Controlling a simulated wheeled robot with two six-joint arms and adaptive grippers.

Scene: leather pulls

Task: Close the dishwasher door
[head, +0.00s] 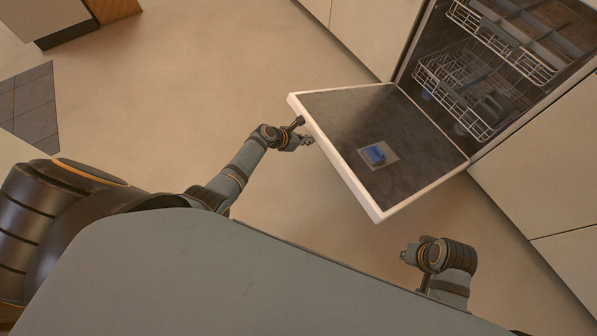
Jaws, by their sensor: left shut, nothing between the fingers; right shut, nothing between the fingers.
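The dishwasher door (415,137) hangs open, folded down and out from the dishwasher (490,75), its dark inner face up and its pale rim facing me. My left gripper (306,139) is shut and empty at the door's outer edge, close to its left corner; I cannot tell whether it touches. My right gripper (408,256) is shut and empty, in front of and below the door's near right corner, apart from it.
Two wire racks (465,85) sit inside the dishwasher. A blue detergent piece (374,155) lies on the door's inner face. Pale cabinets (545,165) flank the dishwasher.

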